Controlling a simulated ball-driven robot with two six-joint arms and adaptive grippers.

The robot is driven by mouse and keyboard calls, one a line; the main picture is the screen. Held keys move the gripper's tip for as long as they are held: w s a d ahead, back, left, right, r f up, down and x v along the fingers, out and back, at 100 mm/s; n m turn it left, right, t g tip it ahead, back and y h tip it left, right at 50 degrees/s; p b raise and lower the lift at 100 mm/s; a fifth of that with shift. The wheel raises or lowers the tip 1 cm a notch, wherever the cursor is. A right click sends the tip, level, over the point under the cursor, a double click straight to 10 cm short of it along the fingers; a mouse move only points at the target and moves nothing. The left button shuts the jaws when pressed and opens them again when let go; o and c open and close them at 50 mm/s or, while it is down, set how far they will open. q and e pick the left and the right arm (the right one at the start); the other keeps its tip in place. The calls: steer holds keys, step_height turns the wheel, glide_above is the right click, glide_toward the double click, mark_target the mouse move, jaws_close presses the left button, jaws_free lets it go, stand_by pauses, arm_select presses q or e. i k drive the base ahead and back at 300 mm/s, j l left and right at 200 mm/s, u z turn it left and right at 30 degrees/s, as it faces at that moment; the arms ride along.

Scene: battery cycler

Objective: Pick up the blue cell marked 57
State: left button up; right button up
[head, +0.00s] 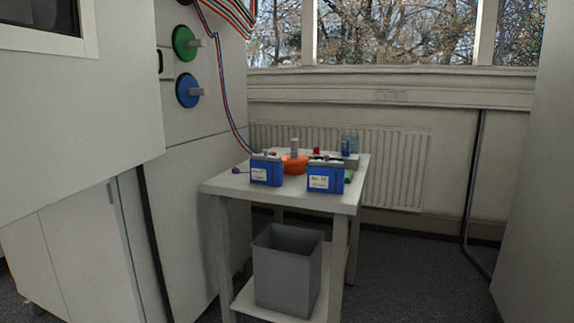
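Two blue box-shaped cells with white labels stand upright near the front edge of the small white table (225,185). One is the left blue cell (272,170), and the other is the right blue cell (334,178). The label writing is too small to read for certain, so I cannot tell which one is marked 57. The two cells are apart from each other, with a gap of bare tabletop between them. Neither of my grippers shows in the head view.
An orange round object (294,165) sits behind the cells, with several small items around it. A small purple thing (237,170) lies at the left edge. A grey bin (285,270) stands on the lower shelf. A white cabinet (80,130) with cables fills the left; a radiator (395,165) is behind.

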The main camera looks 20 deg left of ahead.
mark_target(262, 172)
steer(key=i+l+u, duration=0.35)
steer(key=i, duration=0.45)
steer(key=i+l+u, duration=0.35)
steer(key=i+l, duration=0.35)
steer(key=i+j, duration=0.05)
